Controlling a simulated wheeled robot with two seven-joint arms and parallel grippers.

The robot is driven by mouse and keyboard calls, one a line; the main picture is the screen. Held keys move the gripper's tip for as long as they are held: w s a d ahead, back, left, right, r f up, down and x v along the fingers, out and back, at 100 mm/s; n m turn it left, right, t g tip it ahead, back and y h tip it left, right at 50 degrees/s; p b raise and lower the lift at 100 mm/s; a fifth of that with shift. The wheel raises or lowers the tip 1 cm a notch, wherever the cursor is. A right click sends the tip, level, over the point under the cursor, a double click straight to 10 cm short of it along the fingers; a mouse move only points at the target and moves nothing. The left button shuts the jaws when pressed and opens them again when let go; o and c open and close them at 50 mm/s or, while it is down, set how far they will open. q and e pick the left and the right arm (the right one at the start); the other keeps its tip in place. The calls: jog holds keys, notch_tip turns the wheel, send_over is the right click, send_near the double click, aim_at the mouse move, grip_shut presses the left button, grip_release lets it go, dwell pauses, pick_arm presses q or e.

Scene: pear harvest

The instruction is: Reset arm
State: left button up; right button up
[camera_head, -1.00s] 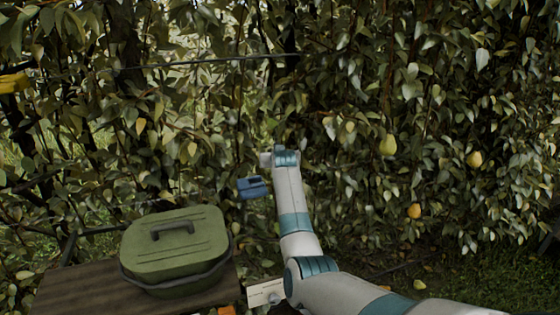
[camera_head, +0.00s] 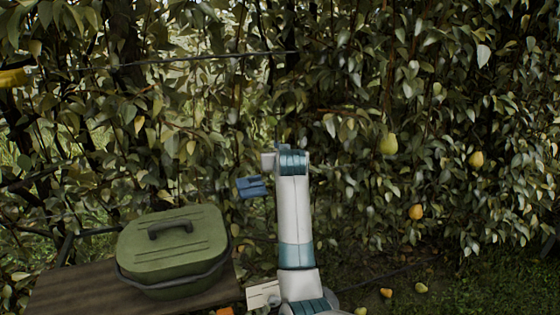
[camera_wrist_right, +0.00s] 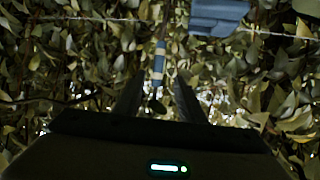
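My right arm (camera_head: 294,210) rises from the bottom of the head view, its wrist at the foliage. Its fingers are hidden there. In the right wrist view the two dark fingers of my right gripper (camera_wrist_right: 159,98) stand apart with nothing held. A thin blue-and-cream banded stick (camera_wrist_right: 159,62) shows between them; whether it is close or far I cannot tell. My left gripper is not in view.
A blue object (camera_head: 251,187) is just left of my right wrist. A lidded green box (camera_head: 172,245) stands on a wooden table (camera_head: 70,290). Pears (camera_head: 388,145) hang in the leafy hedge at right; several lie on the grass. A yellow object (camera_head: 14,77) is at the left edge.

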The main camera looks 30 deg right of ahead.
jog(key=shift+s+a+r, duration=0.15)
jog(key=shift+s+r, duration=0.05)
jog(key=shift+s, duration=0.2)
dwell(0.3)
